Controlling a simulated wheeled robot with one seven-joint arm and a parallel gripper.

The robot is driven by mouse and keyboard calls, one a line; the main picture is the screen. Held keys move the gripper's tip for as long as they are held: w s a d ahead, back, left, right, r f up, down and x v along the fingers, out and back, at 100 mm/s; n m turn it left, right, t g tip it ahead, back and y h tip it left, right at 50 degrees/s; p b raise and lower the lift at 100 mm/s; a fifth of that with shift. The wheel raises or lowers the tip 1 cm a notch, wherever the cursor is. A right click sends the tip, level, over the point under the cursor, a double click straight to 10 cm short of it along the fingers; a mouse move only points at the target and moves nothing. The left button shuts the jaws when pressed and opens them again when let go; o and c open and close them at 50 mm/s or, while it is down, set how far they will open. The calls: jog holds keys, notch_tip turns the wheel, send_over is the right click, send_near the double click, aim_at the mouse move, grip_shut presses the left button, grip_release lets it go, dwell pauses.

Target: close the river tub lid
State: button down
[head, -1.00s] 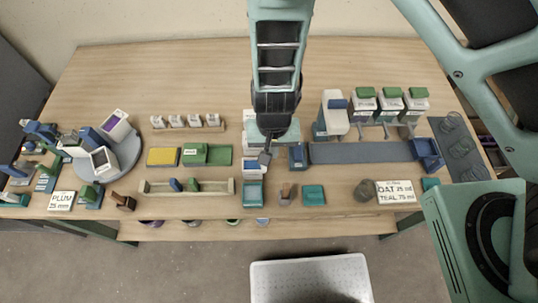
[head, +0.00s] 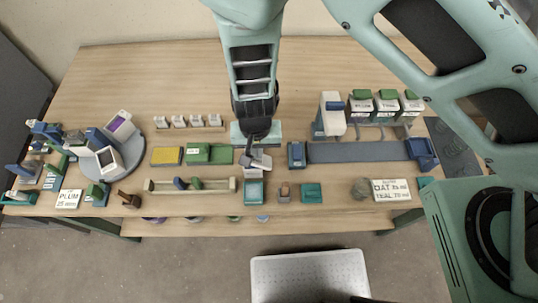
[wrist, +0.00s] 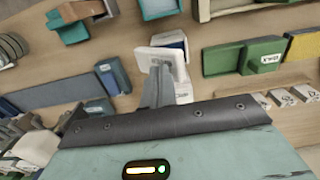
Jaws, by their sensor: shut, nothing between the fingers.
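A small white tub (wrist: 178,42) with a blue lower part shows in the wrist view, with a pale flat lid-like panel (wrist: 157,58) at its near side. I cannot read a river label on it, and cannot tell how far the lid is open. My gripper (wrist: 160,92) is shut and empty, its fingertips right at the panel; contact is unclear. In the head view my gripper (head: 252,160) is over the white tub (head: 256,172), hiding much of it, between the green box and the blue block.
A teal box (head: 253,191) stands just in front. A green box (head: 208,153) and yellow block (head: 166,156) are left. A blue block (head: 297,154) and dark strip (head: 360,152) are right. A long wooden tray (head: 215,186) is front left.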

jog(key=shift+a, duration=0.2)
dwell(0.3)
notch_tip(320, 180, up, 7)
jog(key=d+p, duration=0.1)
jog(key=p, duration=0.4)
jog(key=shift+p, duration=0.4)
dwell(0.6)
